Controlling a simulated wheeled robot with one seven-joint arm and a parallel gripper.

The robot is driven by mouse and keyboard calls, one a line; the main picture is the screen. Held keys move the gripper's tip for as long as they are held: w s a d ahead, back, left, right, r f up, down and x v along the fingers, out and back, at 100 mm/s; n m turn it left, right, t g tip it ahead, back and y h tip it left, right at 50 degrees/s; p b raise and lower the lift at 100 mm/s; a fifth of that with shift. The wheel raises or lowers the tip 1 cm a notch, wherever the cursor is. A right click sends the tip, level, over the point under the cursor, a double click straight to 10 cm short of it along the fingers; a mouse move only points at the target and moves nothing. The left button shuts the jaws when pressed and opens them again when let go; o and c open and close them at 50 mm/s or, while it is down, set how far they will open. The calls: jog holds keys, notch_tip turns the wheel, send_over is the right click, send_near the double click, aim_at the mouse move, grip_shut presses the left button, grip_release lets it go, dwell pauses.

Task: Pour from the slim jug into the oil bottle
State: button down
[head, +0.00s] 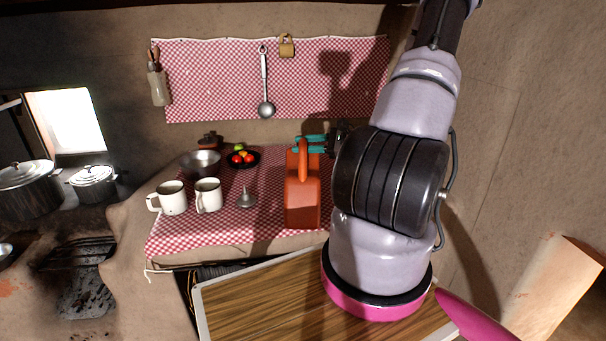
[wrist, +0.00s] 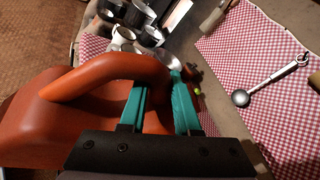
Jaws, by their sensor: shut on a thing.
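The slim jug (head: 302,200) is an orange-red, boxy jug with a looped handle on top. It looks upright at the right end of the checked cloth; I cannot tell whether its base touches the cloth. My gripper (head: 311,144) has teal fingers at the jug's handle. In the wrist view the gripper (wrist: 160,90) is shut on that handle, with the jug (wrist: 40,135) filling the left side. I cannot make out an oil bottle in either view; my arm hides the area right of the jug.
Two white mugs (head: 208,195), a small metal funnel (head: 246,199), a metal bowl (head: 201,163) and a dark plate of vegetables (head: 258,156) stand left of the jug. A ladle (head: 266,108) hangs behind. A wooden board (head: 260,305) lies in front. Pots (head: 92,181) stand far left.

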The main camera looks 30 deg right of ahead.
aim_at(303, 155)
jog(key=shift+s+a+r+n+t+b, duration=0.1)
jog(key=shift+s+a+n+t+b, duration=0.15)
jog(key=shift+s+n, duration=0.2)
jog(key=shift+s+a+n+t+b, duration=0.15)
jog(key=shift+s+n+b, duration=0.05)
jog(key=shift+s+n, duration=0.2)
jog(key=shift+s+a+f+n+t+b, duration=0.2)
jog(key=shift+s+n+b, duration=0.1)
jog(key=shift+n, duration=0.2)
jog(key=shift+s+a+f+n+t+b, duration=0.1)
jog(key=shift+s+f+n+t+b, duration=0.15)
jog(key=shift+n, duration=0.2)
jog(key=shift+s+a+f+n+y+b, duration=0.2)
jog(key=shift+s+n, duration=0.1)
jog(key=shift+n, duration=0.1)
jog(key=shift+s+a+f+n+y+b, duration=0.15)
jog(key=shift+s+n+b, duration=0.1)
jog(key=shift+n, duration=0.15)
